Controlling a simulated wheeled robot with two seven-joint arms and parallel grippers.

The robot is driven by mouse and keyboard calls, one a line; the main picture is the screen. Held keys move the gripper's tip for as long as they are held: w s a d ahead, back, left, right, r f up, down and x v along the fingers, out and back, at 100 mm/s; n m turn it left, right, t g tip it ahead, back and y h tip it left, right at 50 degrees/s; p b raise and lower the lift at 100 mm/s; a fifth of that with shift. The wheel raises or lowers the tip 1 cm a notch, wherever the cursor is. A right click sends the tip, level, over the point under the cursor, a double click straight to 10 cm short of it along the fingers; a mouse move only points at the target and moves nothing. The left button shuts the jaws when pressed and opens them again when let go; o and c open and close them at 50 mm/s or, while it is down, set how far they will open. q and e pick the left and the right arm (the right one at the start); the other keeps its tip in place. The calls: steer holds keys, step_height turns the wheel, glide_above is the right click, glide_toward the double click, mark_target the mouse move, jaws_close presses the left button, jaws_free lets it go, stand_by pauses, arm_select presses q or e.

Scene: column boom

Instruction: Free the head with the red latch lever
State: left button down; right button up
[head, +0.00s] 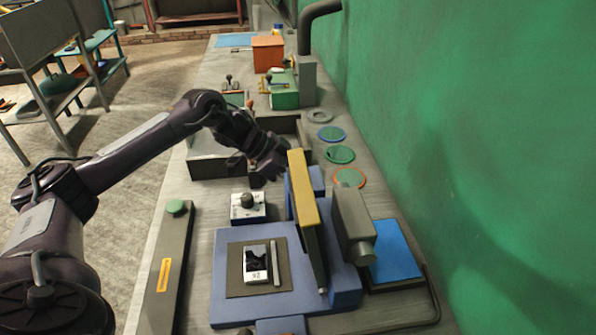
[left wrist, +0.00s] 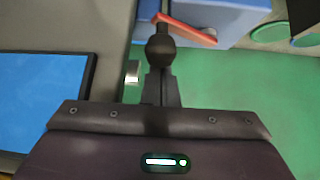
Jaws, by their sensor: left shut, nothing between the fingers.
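The column machine has a blue base (head: 225,285), a long yellow boom (head: 303,190) and a grey head (head: 352,222) on the boom's right. The red latch lever (left wrist: 190,28) shows in the left wrist view as a slanted red bar against a blue body (left wrist: 232,12). I cannot make it out in the head view. My left gripper (head: 272,172) is beside the boom's far end. In the left wrist view its shut fingers (left wrist: 160,88) point toward a dark ball knob (left wrist: 160,50) below the lever. I cannot tell whether they touch. My right gripper is not in view.
A black-knobbed block (head: 247,207) and a grey bar with a green button (head: 175,208) stand left of the machine. A blue-topped plate (head: 396,250) lies right of it. Coloured rings (head: 340,155) lie near the green wall (head: 500,150).

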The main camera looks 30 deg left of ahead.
arm_select(q)
steer(key=shift+a, duration=0.3)
steer(key=shift+a+p, duration=1)
steer(key=shift+w+a+f+p, duration=0.1)
steer(key=shift+w+a+p, duration=0.25)
steer(key=shift+a, duration=0.4)
steer(key=shift+w+a+p, duration=0.2)
steer(key=shift+w+a, duration=0.25)
steer(key=shift+a, duration=0.25)
steer(key=shift+w+a, duration=0.1)
steer(key=shift+a, duration=0.05)
steer(key=b+v, duration=0.2)
steer(key=v, duration=0.5)
steer(key=shift+r, duration=0.4)
steer(key=shift+a, duration=0.15)
